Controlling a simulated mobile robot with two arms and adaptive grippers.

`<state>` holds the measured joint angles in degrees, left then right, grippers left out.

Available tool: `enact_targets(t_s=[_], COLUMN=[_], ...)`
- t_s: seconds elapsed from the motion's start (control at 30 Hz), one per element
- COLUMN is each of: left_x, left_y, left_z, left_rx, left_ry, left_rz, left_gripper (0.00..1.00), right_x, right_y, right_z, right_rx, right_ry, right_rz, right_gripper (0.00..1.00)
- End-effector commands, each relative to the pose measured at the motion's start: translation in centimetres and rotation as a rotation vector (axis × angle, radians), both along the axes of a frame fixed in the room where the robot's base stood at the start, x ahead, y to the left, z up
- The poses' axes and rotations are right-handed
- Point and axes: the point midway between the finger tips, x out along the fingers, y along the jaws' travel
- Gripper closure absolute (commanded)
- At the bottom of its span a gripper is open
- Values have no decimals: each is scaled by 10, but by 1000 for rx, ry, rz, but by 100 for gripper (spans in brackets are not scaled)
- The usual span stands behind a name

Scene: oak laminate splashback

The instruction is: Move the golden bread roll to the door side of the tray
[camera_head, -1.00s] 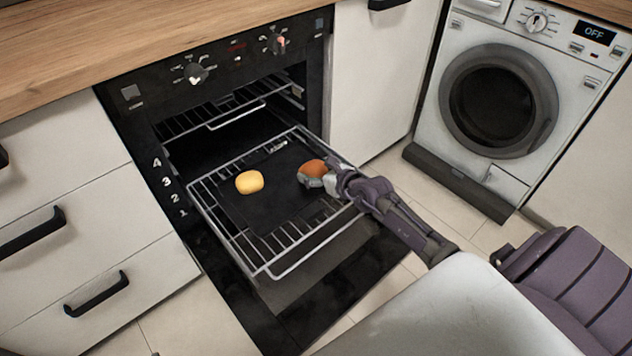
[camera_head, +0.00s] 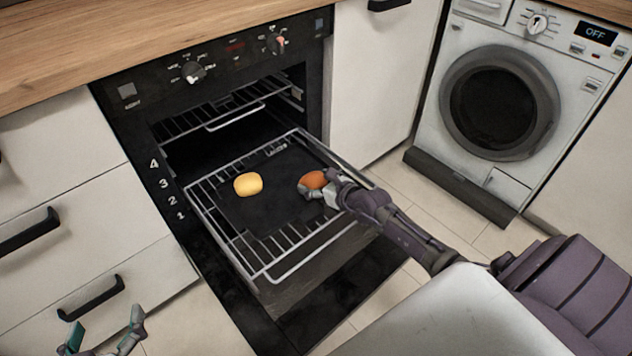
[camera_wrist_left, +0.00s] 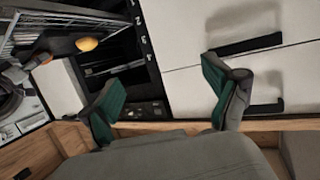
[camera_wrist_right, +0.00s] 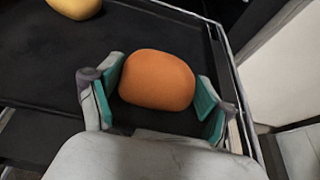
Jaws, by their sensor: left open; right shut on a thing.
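A yellow-golden bread roll (camera_head: 248,184) lies on the left part of the black tray (camera_head: 262,212), which sits on the pulled-out oven rack. An orange-brown roll (camera_head: 313,180) is at the tray's right part. My right gripper (camera_head: 309,190) is shut on the orange-brown roll, with one finger on each side of it in the right wrist view (camera_wrist_right: 157,80). Whether this roll touches the tray is hard to tell. My left gripper (camera_head: 105,330) is open and empty at the lower left, well away from the tray. The yellow roll also shows in the left wrist view (camera_wrist_left: 87,44).
The oven door (camera_head: 310,310) hangs open below the rack (camera_head: 290,270). Drawers with black handles (camera_head: 92,298) stand left of the oven. A white cabinet (camera_head: 375,90) and a washing machine (camera_head: 495,100) stand to the right. The tray's front middle is bare.

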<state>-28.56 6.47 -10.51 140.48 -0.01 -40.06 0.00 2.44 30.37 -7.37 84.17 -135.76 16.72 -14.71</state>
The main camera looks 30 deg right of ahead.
Motion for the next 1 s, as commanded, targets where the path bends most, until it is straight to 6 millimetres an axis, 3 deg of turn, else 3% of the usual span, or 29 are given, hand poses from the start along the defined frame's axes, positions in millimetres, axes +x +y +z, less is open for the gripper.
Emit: enact_targets(t_s=[0.03, 0.07, 0.17, 0.6, 0.77, 1.0], left_x=[1, 1, 1, 0, -14, -53], left_y=[0, -1, -1, 0, 6, 23], left_z=[1, 2, 2, 1, -20, -57], left_rx=[-2, -3, -2, 1, 32, 98], left_ry=[-7, -11, -9, 5, 140, 429], left_rz=[-1, -1, -1, 0, 8, 30], left_gripper=[12, 12, 12, 12, 12, 12], right_x=[0, 0, 0, 0, -12, -41], right_y=[0, 0, 0, 0, -1, -5], right_z=[-1, -1, -1, 2, 7, 20], right_rx=[0, 0, 0, 1, 1, 1], right_ry=[-1, 0, 0, 0, 2, 2], right_rz=[0, 0, 0, 0, 1, 0], right_gripper=[55, 17, 1, 0, 0, 0])
